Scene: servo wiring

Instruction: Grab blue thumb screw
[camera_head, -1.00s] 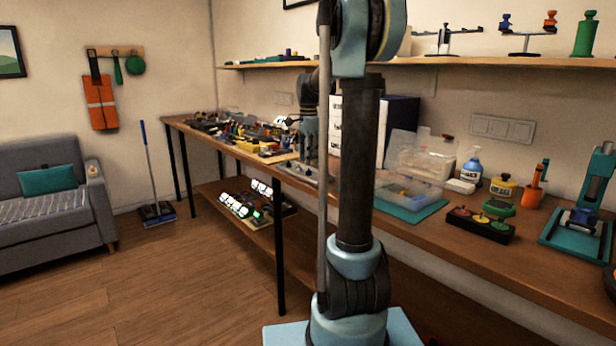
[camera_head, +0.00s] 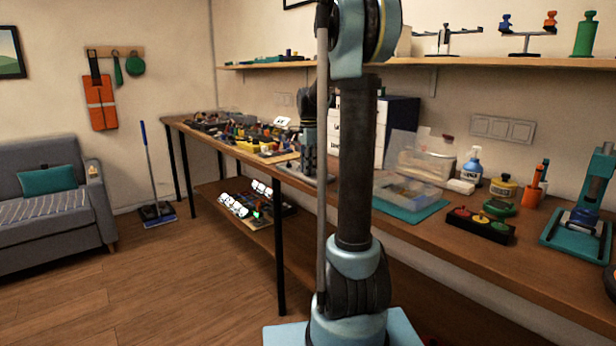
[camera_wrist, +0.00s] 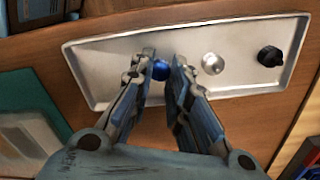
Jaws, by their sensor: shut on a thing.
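The blue thumb screw (camera_wrist: 161,70) is at the left part of a shallow metal tray in the wrist view, between the fingertips of my gripper (camera_wrist: 162,68). My gripper's fingers are closed in on it from both sides. The metal tray (camera_wrist: 110,60) lies on the wooden bench, and its edge also shows in the head view. In the head view my gripper (camera_head: 308,168) is low over the bench, partly behind my arm column, and the screw is hidden there. Whether the screw is clear of the tray surface I cannot tell.
A silver knob (camera_wrist: 212,64) and a black knob (camera_wrist: 270,56) stand right of the screw on the tray. A teal mat (camera_head: 412,211) with a clear plastic box (camera_head: 420,166) is nearby on the bench. Cluttered small parts (camera_head: 240,132) lie farther left.

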